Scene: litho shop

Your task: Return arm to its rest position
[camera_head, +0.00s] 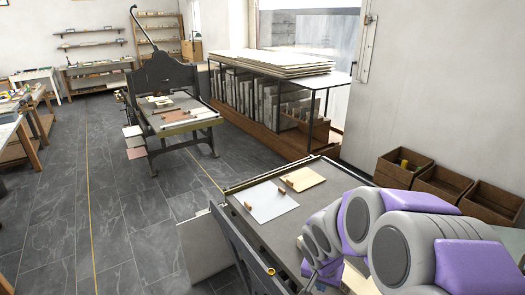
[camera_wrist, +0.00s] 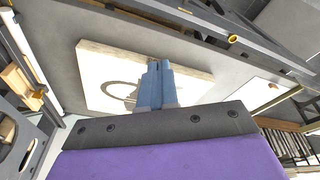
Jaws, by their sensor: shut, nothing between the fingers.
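My arm, grey and purple, reaches in from the lower right of the head view over the near press bed (camera_head: 240,208). My gripper shows in the wrist view (camera_wrist: 156,66) as blue-grey fingers pressed together, with nothing between them. Beyond the fingers lies a pale flat slab (camera_wrist: 105,65) with a dark curved mark on it. The fingers overlap the slab in the picture; I cannot tell whether they touch it. In the head view the fingertips are largely hidden by my arm.
A white sheet (camera_head: 272,202) and a tan board (camera_head: 302,179) lie on the near press bed. Wooden bins (camera_head: 404,168) line the right wall. Another press (camera_head: 165,85) stands further back, beside a rack of slabs (camera_head: 262,100). The grey tiled floor (camera_head: 130,215) is open at left.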

